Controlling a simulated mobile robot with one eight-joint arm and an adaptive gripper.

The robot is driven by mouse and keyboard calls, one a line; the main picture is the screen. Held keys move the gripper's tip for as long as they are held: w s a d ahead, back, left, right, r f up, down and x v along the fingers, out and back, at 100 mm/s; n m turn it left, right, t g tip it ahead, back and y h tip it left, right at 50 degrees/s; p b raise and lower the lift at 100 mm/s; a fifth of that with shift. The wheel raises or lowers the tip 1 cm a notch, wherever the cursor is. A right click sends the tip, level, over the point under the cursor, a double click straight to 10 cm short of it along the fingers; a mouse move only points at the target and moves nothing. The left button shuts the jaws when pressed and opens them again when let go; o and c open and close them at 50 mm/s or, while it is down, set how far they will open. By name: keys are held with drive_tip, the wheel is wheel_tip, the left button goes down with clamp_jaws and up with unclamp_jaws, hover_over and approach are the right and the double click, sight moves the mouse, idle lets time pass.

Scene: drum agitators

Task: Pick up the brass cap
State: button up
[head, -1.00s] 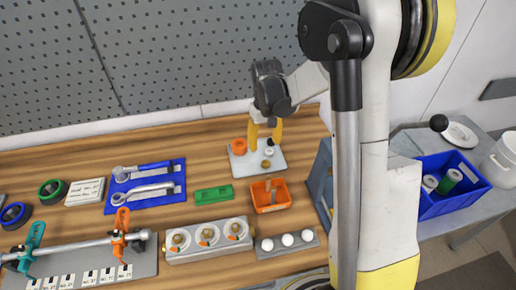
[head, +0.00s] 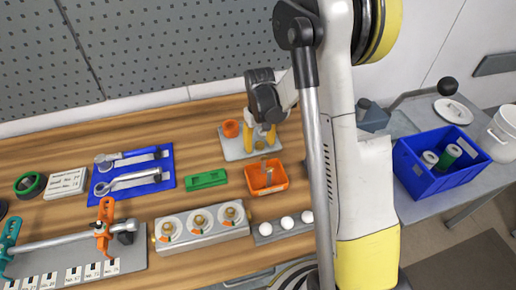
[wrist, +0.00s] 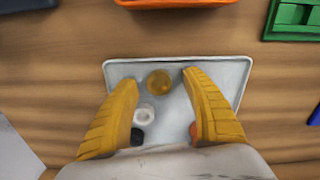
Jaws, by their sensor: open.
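The brass cap (wrist: 159,82) is a small round gold piece on a pale grey tray (wrist: 235,66), near the tray's edge in the wrist view. In the head view the brass cap (head: 260,145) shows small between and just below my fingertips. My gripper (wrist: 160,84) is open, with one yellow finger on each side of the cap. Neither finger visibly touches it; the height above the tray is hard to tell. In the head view my gripper (head: 260,136) is over the tray. A white cap (wrist: 145,113) and a black piece (wrist: 137,136) lie beside the brass cap.
An orange cup-like piece (head: 231,128) stands at the tray's left, partly hidden by a finger in the wrist view. An orange bin (head: 265,187) and a green block (head: 206,179) are nearer. A blue crate (head: 436,180) is on the right.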

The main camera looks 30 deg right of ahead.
drive_tip(key=shift+s+r, duration=0.1)
drive_tip(key=shift+c, duration=0.4)
clamp_jaws()
